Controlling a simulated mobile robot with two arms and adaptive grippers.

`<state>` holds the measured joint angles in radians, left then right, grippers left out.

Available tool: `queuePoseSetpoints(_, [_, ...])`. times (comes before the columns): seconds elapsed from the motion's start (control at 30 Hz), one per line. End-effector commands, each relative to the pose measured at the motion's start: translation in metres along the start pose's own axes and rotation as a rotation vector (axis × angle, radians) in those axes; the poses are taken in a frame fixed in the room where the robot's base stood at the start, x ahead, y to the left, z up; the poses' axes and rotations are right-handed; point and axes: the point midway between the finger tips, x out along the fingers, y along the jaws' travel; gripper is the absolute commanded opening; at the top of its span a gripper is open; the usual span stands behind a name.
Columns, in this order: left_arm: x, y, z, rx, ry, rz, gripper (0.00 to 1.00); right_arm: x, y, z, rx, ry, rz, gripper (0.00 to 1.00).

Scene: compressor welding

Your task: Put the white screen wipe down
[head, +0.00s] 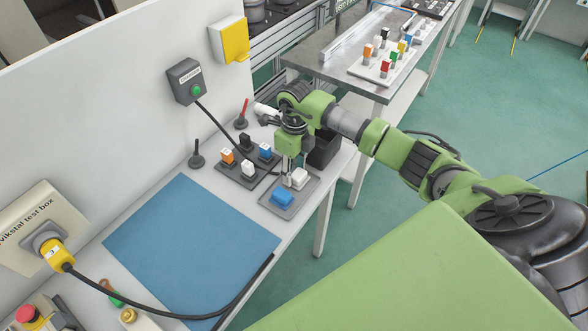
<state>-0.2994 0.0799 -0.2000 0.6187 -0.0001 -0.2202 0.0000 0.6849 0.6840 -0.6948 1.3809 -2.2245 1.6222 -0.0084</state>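The white screen wipe (299,178) is a small white block at the grey two-place tray (274,209), beside a blue block (282,197) in the same tray. My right gripper (292,171) points down over the back part of this tray, with its fingers right at the white wipe. The fingers cover part of the wipe's far side. I cannot tell whether they grip it, or whether it rests fully on the tray. My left gripper is not in view.
A dark holder with orange, black, blue and white blocks (248,168) stands just left of the gripper. A black bin (325,150) is behind it.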

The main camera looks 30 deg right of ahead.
Motion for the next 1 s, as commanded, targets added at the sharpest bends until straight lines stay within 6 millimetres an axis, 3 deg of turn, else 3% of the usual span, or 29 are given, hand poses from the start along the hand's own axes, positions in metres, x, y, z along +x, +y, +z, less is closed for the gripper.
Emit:
queuePoseSetpoints(0.47, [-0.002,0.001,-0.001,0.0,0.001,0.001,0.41,-0.006,0.0,0.001,0.0,-0.002,-0.001,0.49])
queuePoseSetpoints(1.0, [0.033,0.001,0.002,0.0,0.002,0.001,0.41,-0.107,-0.001,0.001,0.001,-0.004,-0.002,0.49])
